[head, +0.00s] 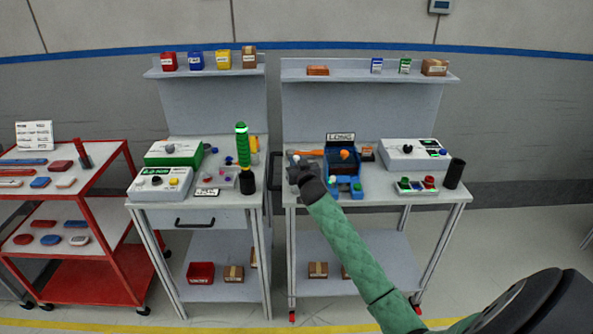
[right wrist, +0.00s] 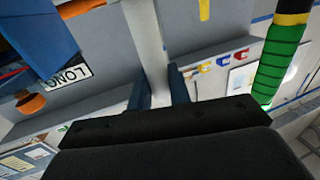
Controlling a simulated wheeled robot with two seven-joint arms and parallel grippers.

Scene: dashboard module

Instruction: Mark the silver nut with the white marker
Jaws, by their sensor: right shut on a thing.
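My right gripper (head: 293,160) is over the left front edge of the right bench, left of a blue fixture (head: 344,167). In the right wrist view its two dark blue fingers (right wrist: 158,92) stand a small gap apart, shut on a slim pale thing, taken as the white marker (right wrist: 147,40). Its outline is hard to separate from the pale background. The silver nut cannot be made out in either view. My left gripper is out of view.
A green tower light (head: 242,155) stands on the left bench, close to my gripper; it fills the right of the wrist view. An orange piece (head: 345,155) sits in the blue fixture. A grey box (head: 411,152), a button panel (head: 416,186) and a black cylinder (head: 454,173) stand right.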

